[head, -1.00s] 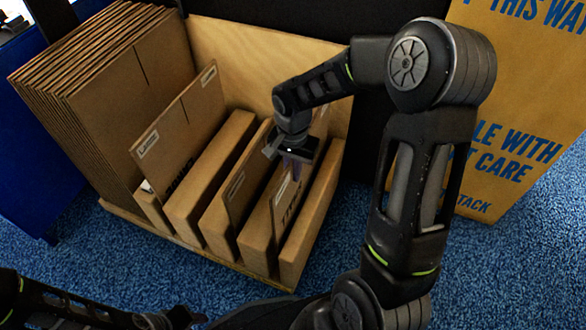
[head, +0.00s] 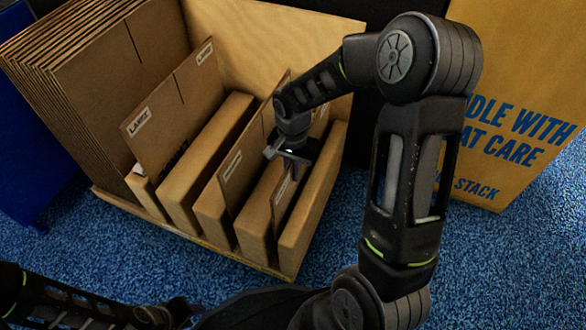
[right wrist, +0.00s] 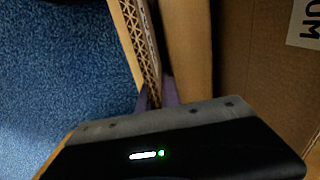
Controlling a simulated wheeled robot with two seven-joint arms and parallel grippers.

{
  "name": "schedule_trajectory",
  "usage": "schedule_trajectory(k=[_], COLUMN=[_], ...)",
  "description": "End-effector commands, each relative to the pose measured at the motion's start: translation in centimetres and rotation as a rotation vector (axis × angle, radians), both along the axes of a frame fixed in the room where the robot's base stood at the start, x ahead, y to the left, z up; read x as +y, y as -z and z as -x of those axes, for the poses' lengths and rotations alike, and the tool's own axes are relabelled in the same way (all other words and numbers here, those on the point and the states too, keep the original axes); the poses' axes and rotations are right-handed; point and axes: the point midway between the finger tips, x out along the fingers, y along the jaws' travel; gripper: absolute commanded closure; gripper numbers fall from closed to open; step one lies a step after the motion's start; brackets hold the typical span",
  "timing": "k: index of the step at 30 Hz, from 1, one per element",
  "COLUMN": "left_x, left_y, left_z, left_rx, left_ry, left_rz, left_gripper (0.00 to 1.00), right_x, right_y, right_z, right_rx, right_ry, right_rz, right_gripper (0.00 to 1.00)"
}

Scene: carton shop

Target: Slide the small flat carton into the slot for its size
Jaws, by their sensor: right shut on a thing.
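The small flat carton (head: 281,196) stands upright in the rightmost slot of the slotted rack (head: 322,190), low between two thick dividers. My right gripper (head: 292,172) is shut on its upper edge from above. In the right wrist view the purple fingers (right wrist: 158,95) pinch the carton's corrugated edge (right wrist: 149,60). The carton's lower part is hidden by the dividers, so I cannot tell whether it touches the bottom. My left gripper (head: 172,314) is at the bottom edge of the head view, away from the rack; its jaws are unclear.
A carton labelled LARGE (head: 165,112) stands in the left slot. Another labelled carton (head: 230,178) stands in the middle slot; the wrist view shows "UM" on its label (right wrist: 305,22). Several flat cartons (head: 75,85) are stacked at left. A yellow printed board (head: 505,130) stands at right.

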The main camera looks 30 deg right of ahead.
Motion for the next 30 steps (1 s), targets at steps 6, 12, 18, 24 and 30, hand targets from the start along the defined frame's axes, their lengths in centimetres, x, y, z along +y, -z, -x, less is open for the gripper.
schedule_trajectory(k=[6,12,18,24,30], left_x=[0.0,0.0,0.0,0.0,0.0], left_y=[1.5,1.9,1.9,1.9,1.9], left_z=[-0.2,-0.3,-0.3,-0.3,-0.3], left_rx=[-0.006,-0.009,-0.009,-0.009,-0.008], left_ry=[-0.003,-0.004,-0.004,-0.004,-0.004], left_rz=[-0.001,-0.002,-0.002,-0.002,-0.001], left_gripper=[0.64,0.64,0.64,0.64,0.64], right_x=[0.1,0.0,0.0,0.0,0.0], right_y=[1.8,2.4,2.4,2.4,2.4], right_z=[0.0,0.0,0.0,0.0,0.0], right_rx=[-0.001,-0.001,-0.001,-0.001,-0.001], right_ry=[-0.001,-0.001,-0.001,-0.001,0.000], right_rz=[-0.001,0.000,0.000,0.000,0.000], right_gripper=[1.00,1.00,1.00,0.87,0.71])
